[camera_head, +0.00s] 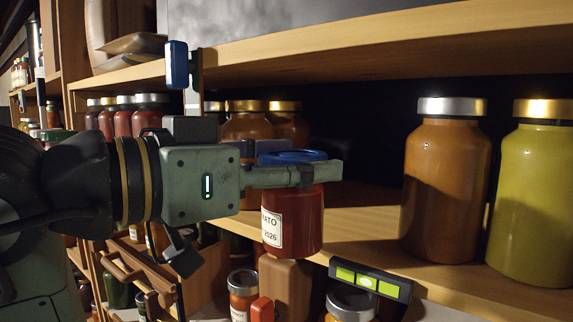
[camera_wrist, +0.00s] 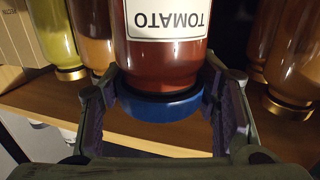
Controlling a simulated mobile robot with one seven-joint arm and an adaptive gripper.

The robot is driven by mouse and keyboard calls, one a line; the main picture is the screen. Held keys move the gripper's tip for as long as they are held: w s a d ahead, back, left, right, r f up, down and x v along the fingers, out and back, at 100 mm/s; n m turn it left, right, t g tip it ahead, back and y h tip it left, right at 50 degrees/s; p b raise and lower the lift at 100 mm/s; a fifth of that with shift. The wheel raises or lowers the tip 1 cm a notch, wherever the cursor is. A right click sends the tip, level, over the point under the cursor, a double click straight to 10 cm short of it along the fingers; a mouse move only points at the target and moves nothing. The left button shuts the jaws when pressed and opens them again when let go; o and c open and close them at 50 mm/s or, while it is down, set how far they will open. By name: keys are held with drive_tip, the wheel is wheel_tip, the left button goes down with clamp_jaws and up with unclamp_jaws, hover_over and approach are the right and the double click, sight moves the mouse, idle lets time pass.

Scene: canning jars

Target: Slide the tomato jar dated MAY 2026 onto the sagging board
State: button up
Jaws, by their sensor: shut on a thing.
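The tomato jar (camera_head: 300,222) is dark red with a blue lid and a white label; I can read "ATO" and "2026", but the month is hidden. In the wrist view the jar (camera_wrist: 165,60) appears upside down, with "TOMATO" on its label. My gripper (camera_head: 325,172) is shut on this jar near its lid, one finger on each side. The jar hangs upright at the front edge of the middle shelf board (camera_head: 455,275), which looks tilted in the head view. Whether the jar's base touches anything is unclear.
An orange jar (camera_head: 447,180) and a yellow-green jar (camera_head: 535,195) stand right on the board. Several jars stand behind my gripper. A spirit level (camera_head: 370,281) is at the board's front edge. A wooden block (camera_head: 285,280) is below the held jar. The upper shelf (camera_head: 400,45) is overhead.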

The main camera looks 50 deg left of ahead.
drive_tip(key=w, duration=0.3)
drive_tip(key=w+a, duration=0.1)
drive_tip(key=w, duration=0.3)
drive_tip(key=w+a, duration=0.1)
drive_tip(key=w, duration=0.2)
drive_tip(key=shift+w+a+f, duration=0.25)
drive_tip(key=shift+w+f, duration=0.05)
idle(0.4)
drive_tip(key=shift+f, duration=0.4)
idle(0.5)
drive_tip(key=o, duration=1.6)
drive_tip(key=shift+s, duration=0.1)
drive_tip(key=s, duration=1.2)
drive_tip(key=shift+a+r, duration=0.1)
drive_tip(key=shift+r, duration=0.25)
